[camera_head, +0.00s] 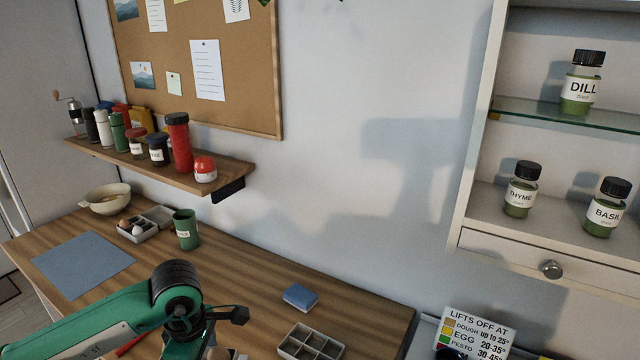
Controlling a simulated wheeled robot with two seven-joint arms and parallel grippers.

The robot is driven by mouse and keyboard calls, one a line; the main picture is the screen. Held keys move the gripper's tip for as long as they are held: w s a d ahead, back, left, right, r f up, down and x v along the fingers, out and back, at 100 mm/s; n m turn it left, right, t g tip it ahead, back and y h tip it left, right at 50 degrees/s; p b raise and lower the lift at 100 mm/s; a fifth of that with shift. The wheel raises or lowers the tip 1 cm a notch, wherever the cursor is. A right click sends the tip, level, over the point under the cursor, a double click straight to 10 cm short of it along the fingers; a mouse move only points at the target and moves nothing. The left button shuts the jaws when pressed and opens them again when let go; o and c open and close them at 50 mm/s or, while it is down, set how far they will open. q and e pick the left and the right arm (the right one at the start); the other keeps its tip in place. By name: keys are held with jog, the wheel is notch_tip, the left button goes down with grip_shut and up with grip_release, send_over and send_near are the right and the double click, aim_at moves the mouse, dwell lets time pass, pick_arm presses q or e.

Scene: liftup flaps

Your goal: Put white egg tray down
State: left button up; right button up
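A pale egg tray (155,228) with a few eggs sits on the wooden table, beside a green cup. A second pale, divided tray (310,346) is at the bottom edge of the view, partly cut off, and its visible compartments look empty. I cannot tell which one is the task's white egg tray. My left arm comes in from the left in green, and the dark end of it with my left gripper (236,315) hangs over the table left of the divided tray. Its fingers are not clear, and nothing is seen held in it. My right gripper is out of view.
A cream bowl (106,199), green cup (186,229), blue mat (83,264) and blue block (300,297) are on the table (250,275). A wall shelf (215,183) with jars overhangs its back. A spice cabinet (475,190) and sign (475,333) are at right.

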pick_arm(q)
jog(key=m, duration=0.5)
jog(key=shift+s+d+f, duration=0.1)
jog(key=shift+s+f, duration=0.2)
jog(key=shift+s, duration=0.1)
jog(key=m, duration=0.4)
jog(key=shift+s+f+m, duration=0.3)
jog(key=shift+m, duration=0.1)
jog(key=m, duration=0.4)
jog(key=shift+s+d+f, duration=0.15)
jog(key=shift+s+f, duration=0.15)
jog(key=shift+s, duration=0.05)
jog(key=m, duration=0.3)
jog(key=shift+s+f+m, duration=0.15)
jog(key=shift+s+m, duration=0.05)
jog(key=shift+m, duration=0.1)
jog(key=shift+d, duration=0.15)
